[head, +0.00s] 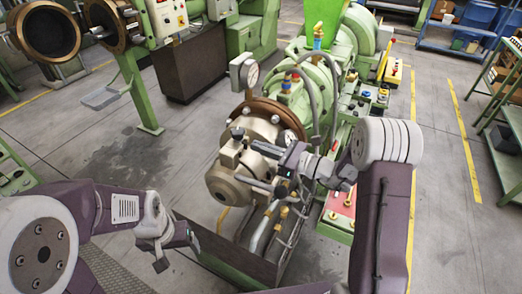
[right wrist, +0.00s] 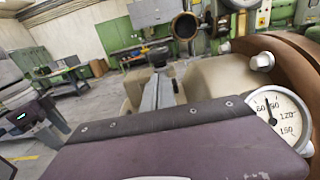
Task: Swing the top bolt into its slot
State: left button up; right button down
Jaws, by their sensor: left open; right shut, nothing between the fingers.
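The beige die head (head: 232,172) sits in front of the brown flange (head: 262,112) of the green extruder. The top bolt (head: 237,134), with a dark head, stands on the upper side of the die head; its dark head also shows in the right wrist view (right wrist: 158,55). My right gripper (head: 256,147) is shut and empty, with its tips close to the right of the bolt. I cannot tell if they touch it. The bolt's slot is not clearly visible. My left gripper (head: 180,250) is open and empty, low and left of the die head, well apart from it.
A round pressure gauge (right wrist: 278,118) is close to my right wrist. Hoses (head: 262,232) hang below the die head over a dark open tray. Open floor (head: 120,155) lies to the left.

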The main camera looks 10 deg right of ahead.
pick_arm(q)
jog(key=shift+d, duration=0.25)
pick_arm(e)
jog(key=v, duration=0.8)
jog(key=shift+d+f, duration=0.1)
jog(key=shift+f, duration=0.05)
